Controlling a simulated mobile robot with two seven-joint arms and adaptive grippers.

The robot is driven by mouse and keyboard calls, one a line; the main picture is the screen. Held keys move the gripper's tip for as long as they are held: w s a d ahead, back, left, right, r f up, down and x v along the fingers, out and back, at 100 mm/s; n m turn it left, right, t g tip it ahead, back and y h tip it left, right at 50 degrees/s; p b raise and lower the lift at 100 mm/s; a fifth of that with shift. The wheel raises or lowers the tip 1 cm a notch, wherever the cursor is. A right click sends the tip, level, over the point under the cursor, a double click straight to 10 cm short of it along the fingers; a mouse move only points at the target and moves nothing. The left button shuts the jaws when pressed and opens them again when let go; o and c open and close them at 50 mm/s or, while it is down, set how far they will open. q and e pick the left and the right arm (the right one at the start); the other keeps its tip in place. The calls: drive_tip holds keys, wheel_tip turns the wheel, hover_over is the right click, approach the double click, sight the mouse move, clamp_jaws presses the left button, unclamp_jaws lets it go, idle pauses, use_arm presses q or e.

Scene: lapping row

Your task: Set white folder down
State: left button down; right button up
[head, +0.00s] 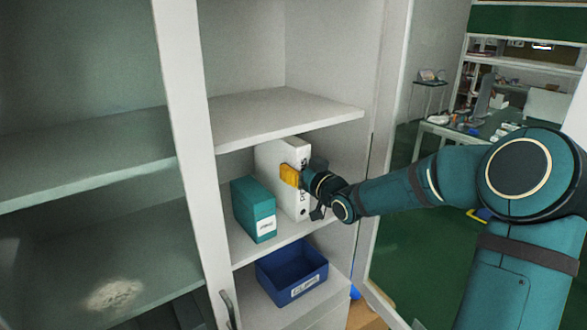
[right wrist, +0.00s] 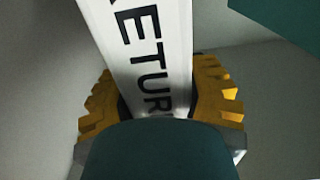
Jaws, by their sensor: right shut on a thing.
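The white folder (head: 272,165) stands upright on the middle shelf of the cabinet, or just above it; I cannot tell which. My right gripper (head: 297,178) is shut on its spine. In the right wrist view the white folder (right wrist: 140,50) shows dark letters on its spine, between the yellow fingers of my right gripper (right wrist: 155,100). The gripper and wrist hide part of the spine in the head view. My left gripper is not in view.
A teal box file (head: 254,210) with a white label stands left of the folder on the same shelf (head: 238,243). A blue bin (head: 291,272) sits on the shelf below. A shelf board (head: 285,112) is overhead. The cabinet's upright post (head: 190,130) stands to the left.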

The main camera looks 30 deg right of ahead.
drive_tip(key=shift+s+d+r, duration=0.1)
drive_tip(key=shift+s+d, duration=0.1)
drive_tip(key=shift+s, duration=0.1)
drive_tip(key=shift+s+d, duration=0.1)
drive_tip(key=o, duration=1.2)
drive_tip(key=shift+f, duration=0.2)
drive_tip(key=shift+o, duration=0.6)
drive_tip(key=shift+w, duration=0.25)
drive_tip(key=shift+s, duration=0.1)
drive_tip(key=shift+r, duration=0.1)
drive_tip(key=shift+r, duration=0.1)
drive_tip(key=s, duration=1.2)
drive_tip(key=shift+d, duration=0.35)
